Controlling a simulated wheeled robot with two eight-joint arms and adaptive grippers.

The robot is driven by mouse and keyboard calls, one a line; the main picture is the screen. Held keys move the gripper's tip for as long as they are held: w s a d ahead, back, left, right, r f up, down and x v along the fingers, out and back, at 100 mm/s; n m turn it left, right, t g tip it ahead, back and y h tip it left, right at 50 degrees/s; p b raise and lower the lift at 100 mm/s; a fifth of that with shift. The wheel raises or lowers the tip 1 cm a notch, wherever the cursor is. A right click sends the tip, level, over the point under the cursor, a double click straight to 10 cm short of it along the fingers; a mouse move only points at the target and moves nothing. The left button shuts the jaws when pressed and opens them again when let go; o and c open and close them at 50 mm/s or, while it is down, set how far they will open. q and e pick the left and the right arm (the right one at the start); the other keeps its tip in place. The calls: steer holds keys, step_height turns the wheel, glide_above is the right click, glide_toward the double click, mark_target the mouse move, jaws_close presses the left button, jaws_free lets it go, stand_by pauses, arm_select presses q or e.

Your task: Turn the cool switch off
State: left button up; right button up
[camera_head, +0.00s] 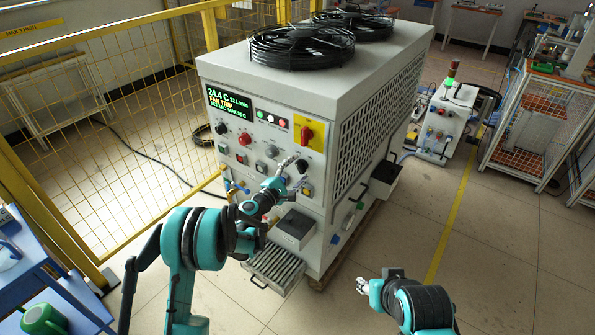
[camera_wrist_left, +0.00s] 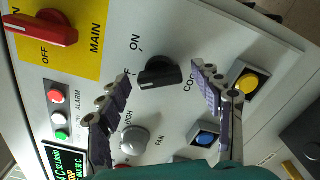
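The cool switch is a black rotary knob (camera_wrist_left: 160,73) in the left wrist view, with a partly hidden "COOL" label beside it. "ON" is printed at its upper left; the "OFF" label is partly covered by a finger. Its handle lies roughly across the picture; I cannot tell which mark it points to. It also shows on the panel in the head view (camera_head: 302,165). My left gripper (camera_wrist_left: 163,95) is open, with one finger on each side of the knob, seemingly apart from it. My right gripper (camera_head: 377,279) is open and empty, low above the floor, away from the panel.
The red main switch (camera_wrist_left: 42,28) on its yellow plate is close by. A grey fan knob (camera_wrist_left: 133,138), a blue button (camera_wrist_left: 205,135) and a yellow button (camera_wrist_left: 246,84) surround the fingers.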

arm_select(q)
steer(key=v, duration=1.2)
steer(key=shift+r, duration=0.1)
steer(key=s+a+r+m+g+y, duration=0.1)
steer(key=s+r+m+g+y, duration=0.2)
steer(key=s+m, duration=0.3)
steer(key=s+a+r+m+g+y, duration=0.2)
steer(key=s+r+m, duration=0.3)
steer(key=s, duration=1.1)
steer(key=shift+a+m+g+y, duration=0.15)
steer(key=shift+m+g+y, duration=0.4)
steer(key=shift+m, duration=0.25)
steer(key=s+a+f+m+y, duration=0.1)
steer(key=s+a, duration=0.1)
steer(key=s, duration=0.2)
steer(key=s+a+f+m+g+y, duration=0.1)
steer(key=s+a+m+y, duration=0.1)
steer(key=s, duration=0.3)
steer(key=s+a+f+m+y, duration=0.1)
steer(key=s+a, duration=0.3)
steer(key=shift+s+a+g+y, duration=0.15)
steer(key=shift+s+g+y, duration=0.05)
steer(key=shift+g+y, duration=0.05)
steer(key=shift+c, duration=0.4)
